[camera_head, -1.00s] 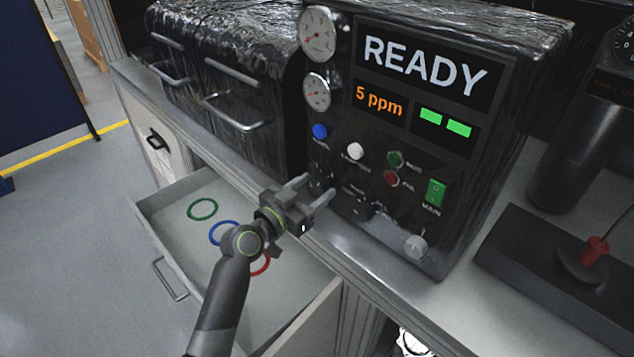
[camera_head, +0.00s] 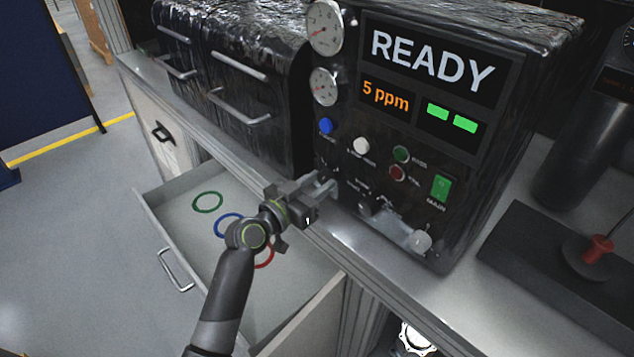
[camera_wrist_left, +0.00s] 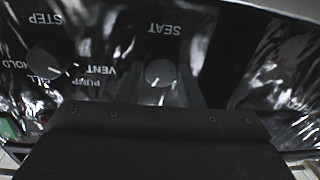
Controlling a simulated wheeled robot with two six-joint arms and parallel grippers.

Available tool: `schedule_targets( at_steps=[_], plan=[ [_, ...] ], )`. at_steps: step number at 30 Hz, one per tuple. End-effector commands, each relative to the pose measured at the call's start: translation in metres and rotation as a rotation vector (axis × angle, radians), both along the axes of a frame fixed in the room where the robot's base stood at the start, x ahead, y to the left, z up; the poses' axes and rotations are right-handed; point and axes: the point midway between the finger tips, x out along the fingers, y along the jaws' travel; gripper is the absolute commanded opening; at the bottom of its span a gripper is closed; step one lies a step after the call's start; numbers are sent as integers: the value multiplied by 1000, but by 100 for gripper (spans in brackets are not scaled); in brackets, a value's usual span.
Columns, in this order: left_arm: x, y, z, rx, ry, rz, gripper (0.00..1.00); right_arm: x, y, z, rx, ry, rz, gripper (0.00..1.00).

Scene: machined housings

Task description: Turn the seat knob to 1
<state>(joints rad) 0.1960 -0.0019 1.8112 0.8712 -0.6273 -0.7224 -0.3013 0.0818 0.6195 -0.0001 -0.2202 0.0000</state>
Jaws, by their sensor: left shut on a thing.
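The seat knob (camera_wrist_left: 160,72) is a small round grey knob below the word SEAT in the left wrist view. It has a light pointer line at its lower edge; I cannot read any number there. My left gripper (camera_head: 322,184) is at the lower left of the black panel (camera_head: 345,160), shut on the seat knob. In the left wrist view its two fingers (camera_wrist_left: 162,92) are on either side of the knob. In the head view the gripper mostly hides the knob. My right gripper is not in view.
A second knob (camera_wrist_left: 45,62) with STEP, HOLD and VENT PUMP labels sits beside it. Blue (camera_head: 326,125) and white (camera_head: 361,145) buttons are above. An open drawer (camera_head: 180,235) with coloured rings lies below my left arm. A green MAIN switch (camera_head: 440,188) is to the right.

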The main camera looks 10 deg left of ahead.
Motion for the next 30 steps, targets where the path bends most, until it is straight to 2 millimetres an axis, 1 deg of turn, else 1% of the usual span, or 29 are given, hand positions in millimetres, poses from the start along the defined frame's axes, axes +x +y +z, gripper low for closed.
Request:
schedule_targets(
  at_steps=[5,21,30],
  plan=[
    [0,0,2,-107,72,0,10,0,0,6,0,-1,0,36],
    [1,1,3,-525,349,1,10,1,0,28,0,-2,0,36],
    [1,2,2,-701,465,1,10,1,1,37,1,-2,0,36]
  ],
)
